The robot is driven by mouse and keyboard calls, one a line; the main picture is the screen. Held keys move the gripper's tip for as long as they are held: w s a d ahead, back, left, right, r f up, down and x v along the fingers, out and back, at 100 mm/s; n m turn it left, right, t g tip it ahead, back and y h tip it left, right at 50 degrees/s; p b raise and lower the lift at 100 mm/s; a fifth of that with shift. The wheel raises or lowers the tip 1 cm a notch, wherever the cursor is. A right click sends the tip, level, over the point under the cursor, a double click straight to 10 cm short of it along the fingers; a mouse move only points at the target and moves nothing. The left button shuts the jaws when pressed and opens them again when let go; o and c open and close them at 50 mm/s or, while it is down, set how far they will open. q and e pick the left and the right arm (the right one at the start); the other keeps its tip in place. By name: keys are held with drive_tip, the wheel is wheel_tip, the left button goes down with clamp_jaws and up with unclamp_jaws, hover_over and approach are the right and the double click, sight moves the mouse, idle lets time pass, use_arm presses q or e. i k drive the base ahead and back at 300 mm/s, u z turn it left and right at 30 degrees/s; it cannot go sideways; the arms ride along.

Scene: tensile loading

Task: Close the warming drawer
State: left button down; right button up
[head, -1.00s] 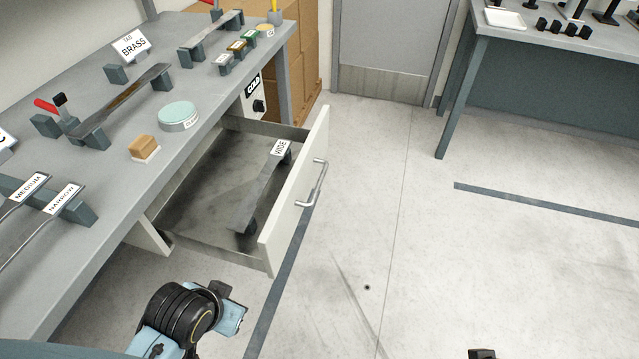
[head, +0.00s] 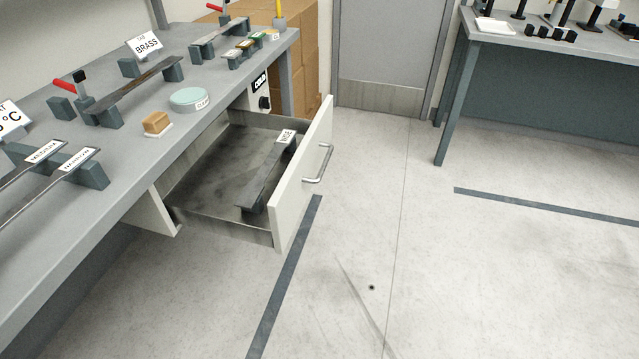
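The warming drawer (head: 292,197) stands pulled out from under the left bench in the head view. Its white front carries a metal bar handle (head: 318,163). Inside the drawer a grey metal strip labelled WIDE (head: 266,174) rests on dark supports. A panel with a COLD sign and a black knob (head: 264,103) sits under the bench top beside the drawer. Neither of my grippers shows in the head view now.
The grey bench (head: 130,165) holds a BRASS sign (head: 146,44), a round teal-topped tin (head: 189,98), a wooden block (head: 157,122) and several strips on supports. Cardboard boxes (head: 300,45) stand behind it. Open floor (head: 420,250) lies right of the drawer. Another table (head: 550,45) stands at the back right.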

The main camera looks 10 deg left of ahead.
sight(201, 189)
drive_tip(key=k, duration=0.75)
drive_tip(key=z, duration=0.95)
drive_tip(key=i, duration=1.5)
drive_tip(key=u, duration=0.75)
drive_tip(key=i, duration=0.95)
drive_tip(key=u, duration=0.8)
